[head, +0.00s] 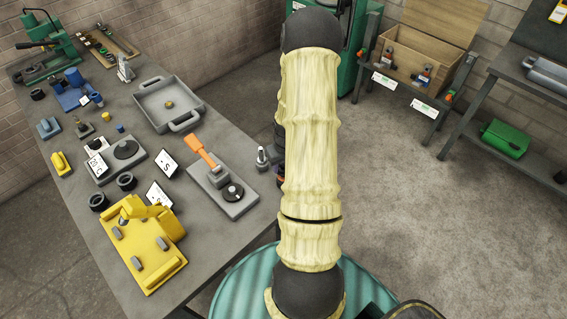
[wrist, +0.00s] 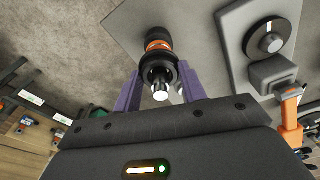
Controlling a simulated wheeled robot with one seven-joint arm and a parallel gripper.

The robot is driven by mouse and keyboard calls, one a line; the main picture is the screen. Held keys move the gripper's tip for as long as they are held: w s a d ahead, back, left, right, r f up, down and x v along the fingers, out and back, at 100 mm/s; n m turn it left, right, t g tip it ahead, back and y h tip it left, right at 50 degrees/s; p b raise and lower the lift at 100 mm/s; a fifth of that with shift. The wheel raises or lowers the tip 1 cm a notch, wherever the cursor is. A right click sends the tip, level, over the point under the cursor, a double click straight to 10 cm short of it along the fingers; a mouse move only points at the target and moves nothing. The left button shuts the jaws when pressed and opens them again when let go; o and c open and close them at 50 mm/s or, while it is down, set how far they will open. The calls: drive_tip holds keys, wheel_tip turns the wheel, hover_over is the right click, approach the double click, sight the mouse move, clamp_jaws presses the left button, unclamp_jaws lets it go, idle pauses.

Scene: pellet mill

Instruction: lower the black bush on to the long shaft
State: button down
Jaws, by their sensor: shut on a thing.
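In the wrist view my gripper (wrist: 160,82) has its two purple fingers shut on the black bush (wrist: 158,68), a dark ring. The bright round metal end of a shaft, seemingly the long shaft (wrist: 160,93), shows at the bush's near side, so the bush appears to be around it. How far down the shaft the bush sits cannot be told. Beyond the bush, in line with it, are an orange band (wrist: 157,45) and a black cylindrical part. In the head view my arm hides the gripper and most of this spot.
A silver post (head: 262,158) stands near the table's right edge, left of my arm. Left of it is a grey plate (head: 218,185) with an orange-handled tool (head: 199,149) and a black dial. A yellow fixture (head: 147,250) and grey tray (head: 148,112) share the table (head: 120,190).

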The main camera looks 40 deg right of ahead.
drive_tip(key=shift+f+b, duration=0.9)
drive_tip(key=shift+f, duration=0.4)
drive_tip(key=shift+c, duration=0.9)
unclamp_jaws()
drive_tip(key=shift+s+a+r+p, duration=0.1)
drive_tip(key=shift+s+r+p, duration=0.1)
drive_tip(key=shift+r+p, duration=1.15)
drive_tip(key=shift+s+r+p, duration=0.15)
drive_tip(key=shift+r+p, duration=0.9)
drive_tip(key=shift+r, duration=0.6)
drive_tip(key=shift+s+a+r+p, duration=0.1)
drive_tip(key=shift+s+r+p, duration=0.1)
drive_tip(key=shift+r+p, duration=1.15)
drive_tip(key=shift+r, duration=0.15)
